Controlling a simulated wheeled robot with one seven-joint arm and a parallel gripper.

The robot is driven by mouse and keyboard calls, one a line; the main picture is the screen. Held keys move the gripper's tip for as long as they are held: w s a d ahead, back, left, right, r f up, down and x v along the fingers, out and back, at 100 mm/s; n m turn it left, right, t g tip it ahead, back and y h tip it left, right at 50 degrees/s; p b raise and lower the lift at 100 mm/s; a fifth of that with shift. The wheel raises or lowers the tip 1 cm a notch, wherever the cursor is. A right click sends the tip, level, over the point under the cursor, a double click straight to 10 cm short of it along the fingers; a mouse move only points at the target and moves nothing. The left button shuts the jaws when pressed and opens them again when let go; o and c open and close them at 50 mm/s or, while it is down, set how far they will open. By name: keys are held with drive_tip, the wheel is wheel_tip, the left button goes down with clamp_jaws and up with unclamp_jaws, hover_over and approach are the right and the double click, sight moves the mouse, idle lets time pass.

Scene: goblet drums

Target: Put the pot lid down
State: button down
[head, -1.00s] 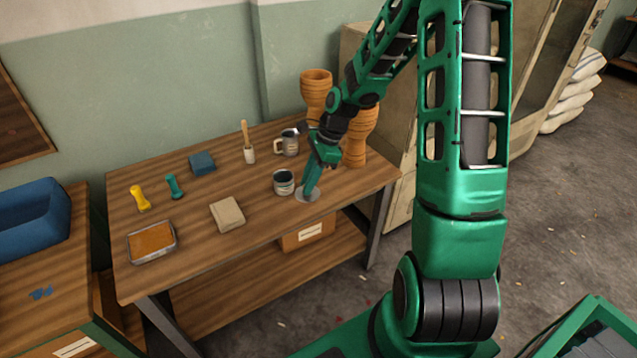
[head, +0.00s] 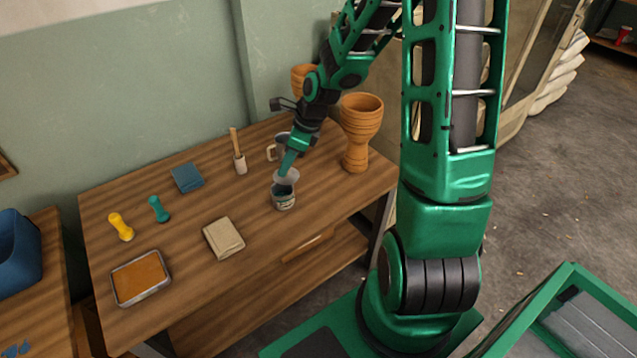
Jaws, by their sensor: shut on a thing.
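The pot lid (head: 291,178) is a small pale grey disc in the head view. My gripper (head: 287,169) is shut on it from above and holds it tilted. The lid is over the far part of a small open pot (head: 284,203) with a dark inside and a light label. The pot stands upright on the wooden table (head: 200,280), its near rim still showing. I cannot tell whether the lid touches the pot. My fingers hide part of the lid.
A mug (head: 272,153) stands close behind my gripper, partly hidden. Orange goblet drums (head: 360,130) stand at the back right. A brush in a holder (head: 239,163), a beige block (head: 224,239) and a blue block (head: 187,178) are to the left. The table's front right is clear.

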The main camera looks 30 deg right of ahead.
drive_tip(key=shift+d+f, duration=0.25)
drive_tip(key=shift+d, duration=0.1)
drive_tip(key=d+f, duration=0.2)
drive_tip(key=d, duration=0.1)
drive_tip(key=s+d+f, duration=0.1)
drive_tip(key=d+f, duration=0.1)
drive_tip(key=d, duration=0.2)
drive_tip(key=d+f, duration=0.2)
drive_tip(key=d, duration=0.2)
drive_tip(key=shift+s+f, duration=0.2)
drive_tip(key=shift+s, duration=0.15)
drive_tip(key=shift+f, duration=2.05)
drive_tip(key=c, duration=1.6)
unclamp_jaws()
drive_tip(key=shift+d, duration=0.1)
